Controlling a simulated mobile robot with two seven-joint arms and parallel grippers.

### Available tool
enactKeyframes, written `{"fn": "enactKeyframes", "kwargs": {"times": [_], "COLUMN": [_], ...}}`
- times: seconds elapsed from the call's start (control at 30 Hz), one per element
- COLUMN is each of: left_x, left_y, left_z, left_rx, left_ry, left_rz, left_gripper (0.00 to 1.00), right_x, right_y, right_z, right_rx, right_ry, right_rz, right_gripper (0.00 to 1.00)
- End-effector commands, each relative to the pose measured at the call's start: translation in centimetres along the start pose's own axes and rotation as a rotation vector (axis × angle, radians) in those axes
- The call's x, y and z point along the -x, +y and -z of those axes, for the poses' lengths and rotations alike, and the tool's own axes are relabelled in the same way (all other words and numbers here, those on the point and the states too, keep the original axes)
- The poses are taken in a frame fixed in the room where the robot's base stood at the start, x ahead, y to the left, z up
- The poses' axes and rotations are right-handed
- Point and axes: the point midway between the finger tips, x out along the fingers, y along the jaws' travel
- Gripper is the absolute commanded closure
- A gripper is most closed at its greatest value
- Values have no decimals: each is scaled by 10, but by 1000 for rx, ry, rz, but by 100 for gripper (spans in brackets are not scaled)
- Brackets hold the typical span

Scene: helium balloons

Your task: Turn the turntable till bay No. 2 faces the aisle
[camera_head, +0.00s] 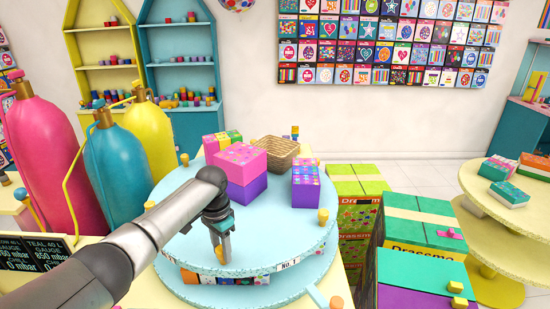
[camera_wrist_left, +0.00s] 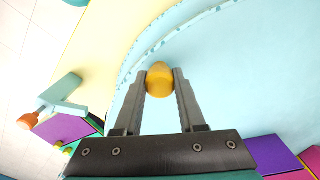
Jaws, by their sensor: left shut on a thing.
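The light blue round turntable (camera_head: 185,205) stands on a pale yellow table, with a lower tier under its top disc. A label reading "NO. 1" (camera_head: 288,264) is on its front rim; no label No. 2 shows. Yellow-orange knobs stand near the disc's edge, one at the right (camera_head: 323,215) and one at the back left (camera_head: 184,159). My left gripper (camera_head: 222,255) reaches down at the front edge. In the left wrist view its fingers are shut on a yellow knob (camera_wrist_left: 160,79). My right gripper is out of view.
Pink and purple boxes (camera_head: 243,175), another purple box (camera_head: 306,188) and a wicker basket (camera_head: 275,152) stand on the disc. Pink, teal and yellow gas cylinders (camera_head: 45,155) crowd the left. Stacked cartons (camera_head: 420,225) and a round table (camera_head: 480,190) are at the right.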

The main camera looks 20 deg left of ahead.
Motion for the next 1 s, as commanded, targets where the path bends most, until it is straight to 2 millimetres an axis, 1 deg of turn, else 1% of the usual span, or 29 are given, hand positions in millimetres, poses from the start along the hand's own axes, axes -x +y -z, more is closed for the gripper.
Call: {"fn": "enactKeyframes", "kwargs": {"times": [0.2, 0.5, 0.63, 0.9, 1.0], "left_x": [0, 0, 0, 0, 0], "left_y": [20, 44, 47, 47, 50], "left_z": [19, 42, 45, 45, 50], "left_rx": [82, 189, 209, 210, 223], "left_ry": [3, 3, 3, 3, 5], "left_rz": [-4, -2, 0, 0, -1], "left_gripper": [100, 100, 100, 100, 100], "right_x": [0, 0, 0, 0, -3], "right_y": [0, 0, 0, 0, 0], "right_z": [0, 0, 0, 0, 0], "right_rx": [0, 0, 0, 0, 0], "right_ry": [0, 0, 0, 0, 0], "right_rz": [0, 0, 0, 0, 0], "right_gripper": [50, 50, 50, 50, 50]}}
